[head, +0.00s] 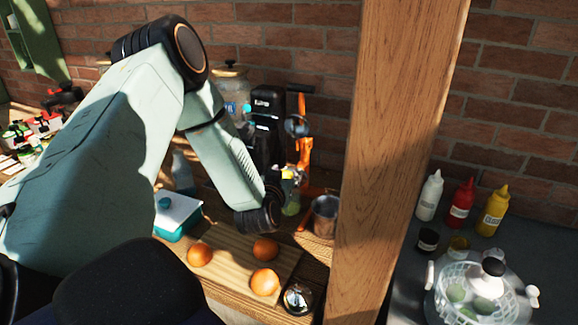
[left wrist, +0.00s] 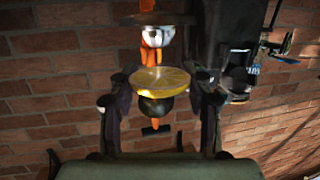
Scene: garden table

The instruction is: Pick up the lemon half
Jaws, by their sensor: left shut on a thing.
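The lemon half (left wrist: 160,80) shows in the left wrist view with its pale yellow cut face visible, between the two fingers of my left gripper (left wrist: 161,87). The gripper is shut on it. In the head view the lemon half (head: 288,174) is a small yellow patch at the end of my left arm, beside the tall black appliance. My left gripper (head: 285,183) is partly hidden there by my wrist. The lemon half appears raised above the table. My right gripper is not in view.
A black appliance (head: 268,125) and an orange tool (head: 304,145) stand close behind the gripper. A metal cup (head: 325,214) is at its right. Oranges (head: 265,282) lie on a cutting board (head: 228,238). A wooden post (head: 385,150) blocks the right side.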

